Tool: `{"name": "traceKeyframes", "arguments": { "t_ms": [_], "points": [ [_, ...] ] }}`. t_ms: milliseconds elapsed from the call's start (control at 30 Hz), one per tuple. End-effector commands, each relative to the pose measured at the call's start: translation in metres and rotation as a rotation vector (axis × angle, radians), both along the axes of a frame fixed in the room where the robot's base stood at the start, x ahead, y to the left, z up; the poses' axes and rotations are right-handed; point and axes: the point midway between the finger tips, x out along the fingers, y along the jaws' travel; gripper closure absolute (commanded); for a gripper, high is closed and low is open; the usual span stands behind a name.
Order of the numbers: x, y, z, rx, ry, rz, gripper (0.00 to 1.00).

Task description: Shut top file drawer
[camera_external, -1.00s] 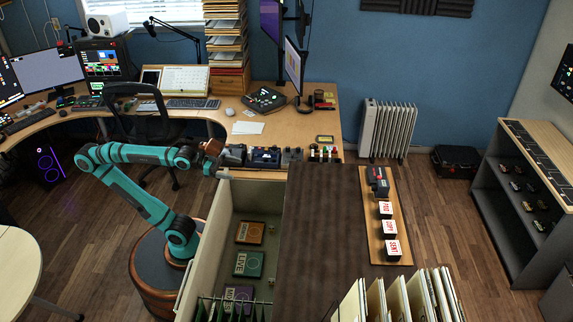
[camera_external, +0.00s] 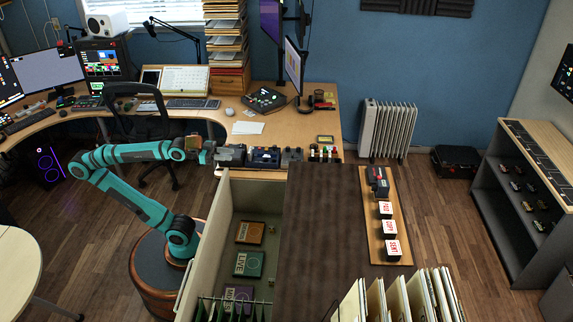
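The top file drawer (camera_external: 204,240) stands pulled out to the left of the brown-topped cabinet (camera_external: 320,230). Its inside shows several labelled boxes and, at the near end, hanging green folders. My gripper (camera_external: 212,152) is beyond the drawer's far end, near the desk edge, at the top left of the drawer front. The gripper appears apart from the drawer. Its fingers are too small and too close to the dark items behind to tell whether they are open or shut. The drawer's outer face is mostly hidden from this side.
The desk (camera_external: 290,128) with small devices along its edge (camera_external: 265,157) lies just behind my gripper. An office chair (camera_external: 150,120) stands behind my arm. A round pale table (camera_external: 18,265) is at the lower left. Wood floor (camera_external: 100,240) is free left of my base.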

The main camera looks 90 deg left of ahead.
Motion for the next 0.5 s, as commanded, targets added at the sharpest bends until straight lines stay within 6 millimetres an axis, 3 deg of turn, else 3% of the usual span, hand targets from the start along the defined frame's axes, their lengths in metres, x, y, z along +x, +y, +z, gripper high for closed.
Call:
{"name": "traceKeyframes", "arguments": {
  "t_ms": [267, 500],
  "points": [
    [0.014, -0.028, -0.012, 0.058, 0.09, -0.082, 0.67],
    [0.029, -0.068, -0.027, 0.157, 0.209, -0.187, 0.67]
  ]
}}
